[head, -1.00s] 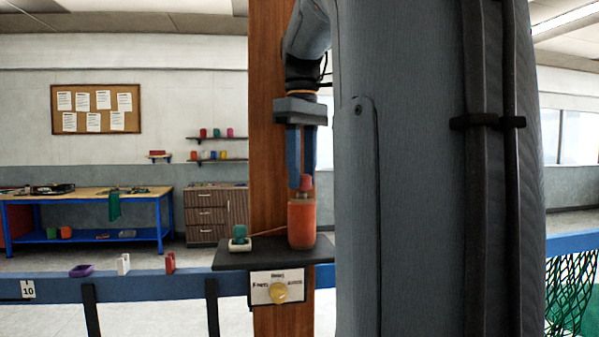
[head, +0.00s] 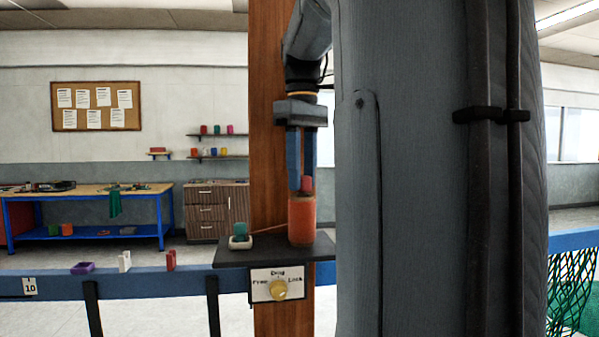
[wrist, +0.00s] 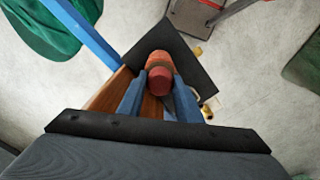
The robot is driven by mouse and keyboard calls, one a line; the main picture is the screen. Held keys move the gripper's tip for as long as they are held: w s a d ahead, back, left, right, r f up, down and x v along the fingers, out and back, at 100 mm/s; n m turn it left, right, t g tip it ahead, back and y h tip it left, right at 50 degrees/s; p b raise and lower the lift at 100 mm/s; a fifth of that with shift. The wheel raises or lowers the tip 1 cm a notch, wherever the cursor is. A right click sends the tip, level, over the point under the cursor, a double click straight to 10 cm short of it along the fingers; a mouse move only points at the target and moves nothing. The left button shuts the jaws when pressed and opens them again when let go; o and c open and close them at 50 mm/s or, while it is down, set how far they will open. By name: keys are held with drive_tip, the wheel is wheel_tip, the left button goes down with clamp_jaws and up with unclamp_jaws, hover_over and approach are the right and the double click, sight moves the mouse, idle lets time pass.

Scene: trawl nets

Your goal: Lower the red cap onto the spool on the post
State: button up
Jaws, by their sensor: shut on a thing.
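The red cap (head: 307,184) is between the blue fingertips of my gripper (head: 301,185), which is shut on it. The orange spool (head: 302,222) stands upright on the dark shelf (head: 262,252) fixed to the wooden post (head: 268,160). The cap is right at the top of the spool; whether it touches or sits a little above I cannot tell. In the wrist view the cap (wrist: 160,81) shows between the fingers and overlaps the spool (wrist: 159,60). My arm hides the right side of the post.
A small green piece on a white base (head: 240,238) stands left of the spool on the shelf. A blue rail (head: 130,285) with small coloured items runs behind. A net (head: 573,285) hangs at far right.

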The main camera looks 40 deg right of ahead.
drive_tip(key=shift+f, duration=0.25)
drive_tip(key=o, duration=1.1)
drive_tip(key=shift+r+b, duration=0.75)
drive_tip(key=shift+r, duration=3.15)
